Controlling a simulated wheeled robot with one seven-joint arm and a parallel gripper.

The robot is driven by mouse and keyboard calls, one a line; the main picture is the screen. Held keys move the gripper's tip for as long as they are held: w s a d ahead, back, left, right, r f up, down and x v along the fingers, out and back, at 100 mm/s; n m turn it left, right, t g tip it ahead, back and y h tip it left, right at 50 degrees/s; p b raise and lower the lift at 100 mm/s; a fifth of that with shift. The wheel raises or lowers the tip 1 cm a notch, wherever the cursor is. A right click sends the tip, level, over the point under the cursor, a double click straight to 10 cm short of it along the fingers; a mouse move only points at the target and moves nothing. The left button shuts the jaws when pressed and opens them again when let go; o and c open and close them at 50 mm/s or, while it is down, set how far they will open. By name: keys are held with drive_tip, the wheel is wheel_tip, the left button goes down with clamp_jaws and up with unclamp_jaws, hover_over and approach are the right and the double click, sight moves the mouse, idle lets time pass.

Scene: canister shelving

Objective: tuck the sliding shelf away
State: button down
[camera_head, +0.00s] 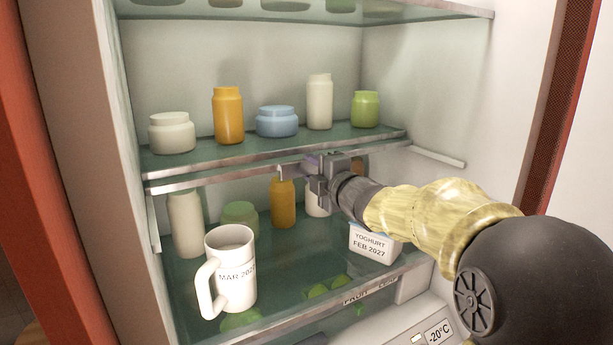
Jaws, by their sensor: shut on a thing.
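The sliding shelf (225,157) is a glass shelf with a metal front rim, at mid-height in the white fridge. Several closed jars stand upright on it. Its front shows two metal bars, one a little below the other. My gripper (308,174) is at the front rim, right of the middle, and is shut on it. The gripper's body hides part of the rim, so the exact contact is hard to see. A light rail (438,156) shows on the right inner wall beyond the shelf's right end.
The lower shelf (300,312) holds a white mug (233,268) at the front left, a yoghurt tub (374,243) at the right, and an orange bottle (283,203) among other containers behind. Another glass shelf (420,10) is above. Fridge walls close in both sides.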

drive_tip(key=shift+w+a+r, duration=0.1)
drive_tip(key=shift+w, duration=0.05)
drive_tip(key=c, duration=1.4)
unclamp_jaws()
drive_tip(key=o, duration=0.4)
drive_tip(key=shift+w+a, duration=0.1)
drive_tip(key=shift+w, duration=0.1)
drive_tip(key=shift+s, duration=0.2)
drive_tip(key=b+v, duration=0.3)
drive_tip(key=v, duration=1.4)
drive_tip(key=shift+s, duration=0.1)
